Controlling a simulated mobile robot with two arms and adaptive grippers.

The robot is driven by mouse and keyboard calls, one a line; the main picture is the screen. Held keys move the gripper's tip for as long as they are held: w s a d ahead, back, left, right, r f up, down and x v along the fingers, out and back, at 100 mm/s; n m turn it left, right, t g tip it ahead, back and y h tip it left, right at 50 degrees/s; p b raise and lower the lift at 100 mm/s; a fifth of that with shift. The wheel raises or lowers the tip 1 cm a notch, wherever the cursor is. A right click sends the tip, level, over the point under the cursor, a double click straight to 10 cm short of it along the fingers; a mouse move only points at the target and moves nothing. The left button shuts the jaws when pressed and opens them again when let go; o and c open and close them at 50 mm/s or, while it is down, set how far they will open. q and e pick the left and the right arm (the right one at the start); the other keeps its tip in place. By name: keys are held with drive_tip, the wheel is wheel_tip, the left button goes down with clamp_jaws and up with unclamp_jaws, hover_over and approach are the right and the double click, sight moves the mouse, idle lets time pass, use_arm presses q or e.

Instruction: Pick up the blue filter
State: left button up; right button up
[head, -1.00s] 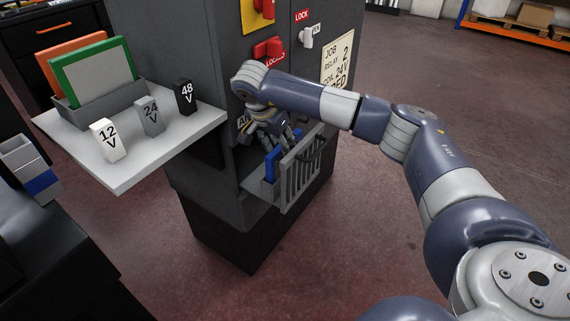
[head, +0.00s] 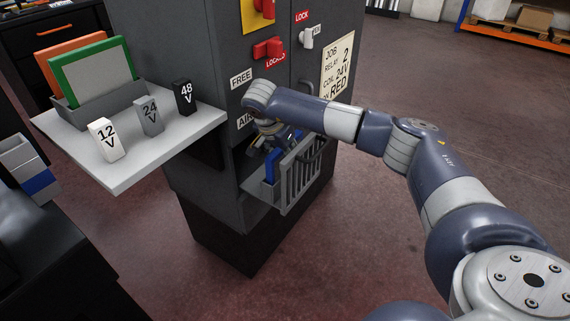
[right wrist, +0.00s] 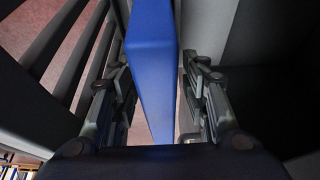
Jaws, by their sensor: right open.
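The blue filter (head: 270,168) stands upright in a grey slatted tray (head: 303,172) at the dark cabinet's lower opening. My right gripper (head: 273,146) is right above it in the head view and hides its top. In the right wrist view, the blue filter (right wrist: 152,60) runs between the two fingers of my right gripper (right wrist: 158,88). The gripper is open, with one finger on each side and narrow gaps beside the filter. My left gripper is not in view.
A light shelf (head: 165,150) on the left holds blocks marked 12 V, 24 V and 48 V. Orange and green framed panels (head: 95,75) stand in a grey holder there. The tray's slatted wall stands close to the gripper. Red levers (head: 268,48) are higher on the cabinet.

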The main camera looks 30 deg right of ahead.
clamp_jaws()
idle(0.4)
